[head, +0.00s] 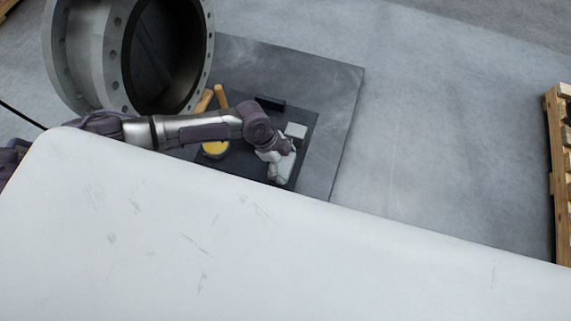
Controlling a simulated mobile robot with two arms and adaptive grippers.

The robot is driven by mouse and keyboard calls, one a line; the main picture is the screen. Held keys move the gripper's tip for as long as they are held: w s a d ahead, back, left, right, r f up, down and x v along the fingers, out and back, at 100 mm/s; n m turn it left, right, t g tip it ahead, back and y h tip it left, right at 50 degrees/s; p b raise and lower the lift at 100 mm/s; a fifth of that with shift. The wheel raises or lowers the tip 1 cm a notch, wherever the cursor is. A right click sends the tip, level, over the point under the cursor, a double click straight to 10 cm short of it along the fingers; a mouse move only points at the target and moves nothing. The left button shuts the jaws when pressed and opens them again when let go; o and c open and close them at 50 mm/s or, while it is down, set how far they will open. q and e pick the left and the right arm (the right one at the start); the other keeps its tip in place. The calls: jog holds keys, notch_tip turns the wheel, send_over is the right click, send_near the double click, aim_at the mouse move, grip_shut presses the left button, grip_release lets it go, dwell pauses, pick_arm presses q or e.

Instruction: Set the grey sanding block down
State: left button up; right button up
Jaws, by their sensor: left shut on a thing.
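My left gripper (282,172) reaches in from the left, low over a dark tray or board (309,124) on the floor mat. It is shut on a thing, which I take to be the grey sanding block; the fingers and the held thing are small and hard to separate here. A light grey flat piece (296,130) shows just beyond the gripper on the dark board; I cannot tell what it is. I cannot tell whether the held thing touches the board. My right gripper is not in view.
A large flanged grey pipe or valve body (130,55) stands at upper left. A yellow round thing (215,149), a wooden handle (221,96) and a black bar (270,103) lie near the arm. A pale scuffed surface fills the foreground. A wooden pallet (556,150) stands right; floor between is clear.

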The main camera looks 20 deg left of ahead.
pick_arm(q)
jog(key=shift+f, duration=0.85)
jog(key=shift+f, duration=0.2)
jog(key=o, duration=0.7)
jog(key=shift+r, duration=0.1)
jog(key=v, duration=1.2)
jog(key=shift+r, duration=0.15)
